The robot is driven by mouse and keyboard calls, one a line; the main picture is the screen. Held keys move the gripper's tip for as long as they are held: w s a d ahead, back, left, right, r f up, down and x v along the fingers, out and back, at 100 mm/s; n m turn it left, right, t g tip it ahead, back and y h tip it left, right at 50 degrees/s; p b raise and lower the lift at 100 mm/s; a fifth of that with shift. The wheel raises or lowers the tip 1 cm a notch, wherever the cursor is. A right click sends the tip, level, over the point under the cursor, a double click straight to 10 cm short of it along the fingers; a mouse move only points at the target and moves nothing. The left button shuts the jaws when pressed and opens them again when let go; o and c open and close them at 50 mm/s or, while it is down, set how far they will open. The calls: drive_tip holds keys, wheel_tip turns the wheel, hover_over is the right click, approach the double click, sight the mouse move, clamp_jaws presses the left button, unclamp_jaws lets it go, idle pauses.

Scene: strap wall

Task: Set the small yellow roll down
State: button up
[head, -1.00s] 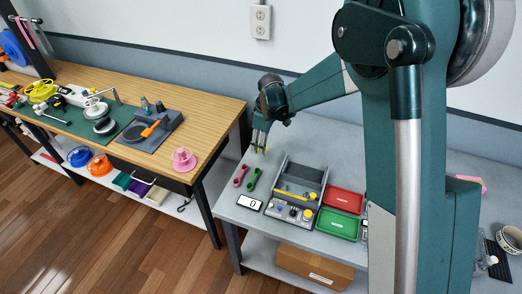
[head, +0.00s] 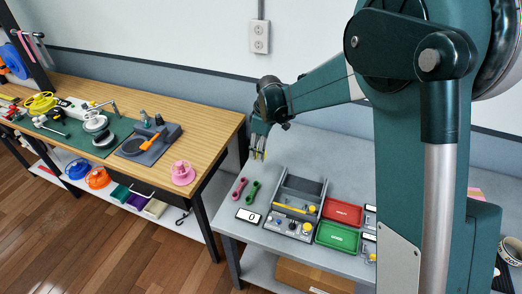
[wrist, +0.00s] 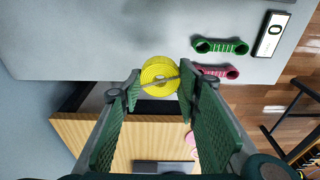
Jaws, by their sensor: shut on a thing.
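The small yellow roll (wrist: 160,72) sits between the fingertips of my gripper in the wrist view, with its round ribbed face toward the camera. My gripper (head: 259,154) is shut on it. In the head view only a sliver of yellow shows at the fingertips, over the left part of the grey bench (head: 330,150). The fingers point down there, behind the pink and green tools. I cannot tell whether the roll touches the bench top.
A green tool (head: 253,191) and a pink tool (head: 239,188) lie near the gripper. A grey organiser (head: 299,187), a red tray (head: 342,212) and a green tray (head: 337,237) stand to the right. The wooden table (head: 205,115) is left, across a gap.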

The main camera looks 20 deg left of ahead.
idle(0.4)
drive_tip(key=w+d+m, duration=0.2)
drive_tip(key=w+d, duration=0.5)
drive_tip(key=d, duration=0.9)
drive_tip(key=w+d+m, duration=0.2)
drive_tip(key=w+d, duration=0.5)
drive_tip(key=d, duration=0.9)
drive_tip(key=w+d+m, duration=0.3)
drive_tip(key=w+d, duration=0.5)
drive_tip(key=d, duration=0.8)
drive_tip(key=s+d+m, duration=0.2)
drive_tip(key=s+d, duration=0.1)
drive_tip(key=d, duration=1.4)
drive_tip(key=s+d+m, duration=0.2)
drive_tip(key=s+d, duration=0.1)
drive_tip(key=d, duration=1.5)
drive_tip(key=s+d+m+t, duration=0.1)
drive_tip(key=s+d+m, duration=0.1)
drive_tip(key=d, duration=1.5)
drive_tip(key=shift+s+d+r+h, duration=0.15)
drive_tip(key=shift+s+h, duration=0.25)
drive_tip(key=shift+s, duration=0.45)
drive_tip(key=shift+f, duration=3.15)
